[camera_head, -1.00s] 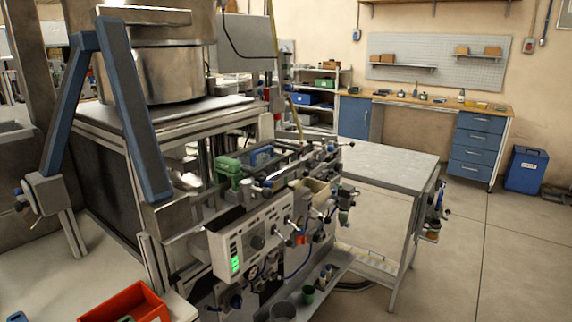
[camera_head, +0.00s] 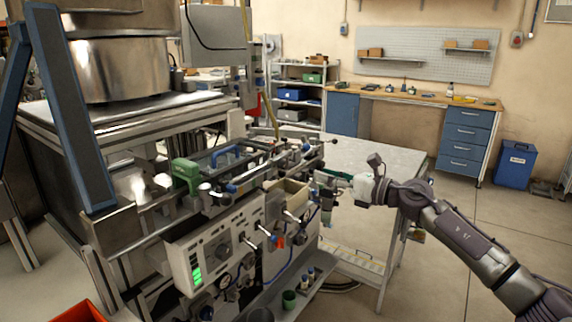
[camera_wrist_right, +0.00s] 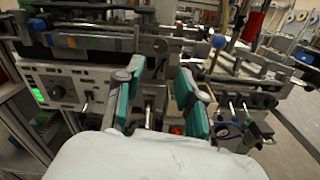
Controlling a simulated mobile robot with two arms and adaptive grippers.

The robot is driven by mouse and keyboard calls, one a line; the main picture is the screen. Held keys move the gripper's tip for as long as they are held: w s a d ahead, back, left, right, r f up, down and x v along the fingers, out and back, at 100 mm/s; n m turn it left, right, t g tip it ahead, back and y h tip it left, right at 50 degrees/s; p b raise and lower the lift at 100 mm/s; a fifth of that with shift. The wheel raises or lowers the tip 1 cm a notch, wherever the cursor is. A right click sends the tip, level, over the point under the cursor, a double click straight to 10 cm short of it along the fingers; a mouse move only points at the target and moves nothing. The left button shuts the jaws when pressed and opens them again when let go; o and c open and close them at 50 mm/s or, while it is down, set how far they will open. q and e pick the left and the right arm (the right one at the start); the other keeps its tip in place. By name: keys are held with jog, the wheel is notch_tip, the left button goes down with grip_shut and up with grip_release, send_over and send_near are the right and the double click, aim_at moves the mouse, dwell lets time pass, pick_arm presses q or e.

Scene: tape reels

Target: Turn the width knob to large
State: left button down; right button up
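A pale control panel (camera_head: 212,250) with a lit green display is on the front of the machine. A dark round knob (camera_head: 222,251) sits on this panel; its label is too small to read, so I cannot tell whether it is the width knob or how it is set. The same knob (camera_wrist_right: 57,92) shows at the left in the right wrist view. My right gripper (camera_head: 327,203) is right of the panel, apart from the knob. In the right wrist view its two green-padded fingers (camera_wrist_right: 158,98) are spread with nothing gripped between them. My left gripper is out of view.
Several levers and small valves stick out along the machine front, with a beige bin (camera_head: 287,196) above them. A grey table (camera_head: 385,165) stands behind my right gripper. A red box (camera_head: 80,312) is at the lower left. Open floor lies to the right.

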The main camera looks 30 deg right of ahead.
aim_at(286, 165)
jog(key=p+x, duration=0.3)
jog(key=x, duration=0.7)
jog(key=shift+w, duration=0.3)
jog(key=shift+w+a+p, duration=0.15)
jog(key=shift+w+p, duration=0.2)
jog(key=shift+w, duration=0.05)
grip_shut()
